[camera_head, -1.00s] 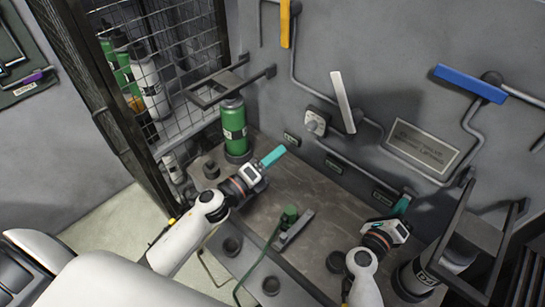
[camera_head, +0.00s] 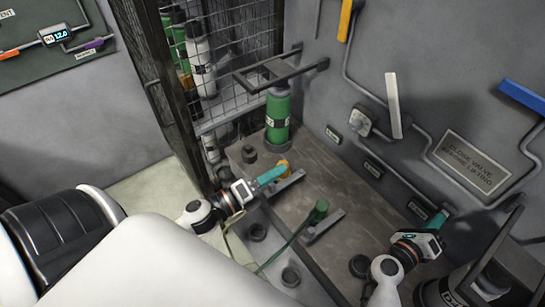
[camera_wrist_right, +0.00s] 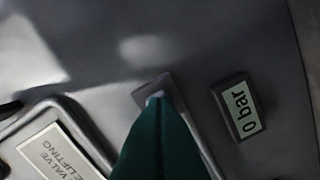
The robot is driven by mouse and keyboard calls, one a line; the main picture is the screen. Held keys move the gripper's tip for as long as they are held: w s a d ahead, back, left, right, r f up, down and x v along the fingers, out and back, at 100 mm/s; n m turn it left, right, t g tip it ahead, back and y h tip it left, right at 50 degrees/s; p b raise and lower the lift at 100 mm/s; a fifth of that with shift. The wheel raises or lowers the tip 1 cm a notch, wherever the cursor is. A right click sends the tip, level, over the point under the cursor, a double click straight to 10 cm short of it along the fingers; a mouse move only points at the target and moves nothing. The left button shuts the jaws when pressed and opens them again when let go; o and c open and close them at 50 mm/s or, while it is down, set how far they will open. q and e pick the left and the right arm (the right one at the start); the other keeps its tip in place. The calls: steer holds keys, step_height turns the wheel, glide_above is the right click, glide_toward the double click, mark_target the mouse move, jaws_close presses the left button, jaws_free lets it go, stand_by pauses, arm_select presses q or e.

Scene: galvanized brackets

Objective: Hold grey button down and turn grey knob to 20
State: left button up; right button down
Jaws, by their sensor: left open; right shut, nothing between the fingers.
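A round grey knob (camera_head: 358,122) sits on a small wall plate beside a long pale lever. Its setting is too small to read. I cannot make out which thing is the grey button. My right gripper (camera_head: 437,220) is shut and empty near the wall, low at the right. In the right wrist view its teal fingers (camera_wrist_right: 158,115) point at the wall, left of a "0 bar" label (camera_wrist_right: 239,107).
A green bottle (camera_head: 278,118) stands below a dark bracket (camera_head: 280,69). A wall panel (camera_head: 70,62) at upper left has a lit display. A mesh cage (camera_head: 235,60) stands left of the bench (camera_head: 345,225).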

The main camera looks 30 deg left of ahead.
stand_by(0.3)
steer(key=shift+v, duration=2.95)
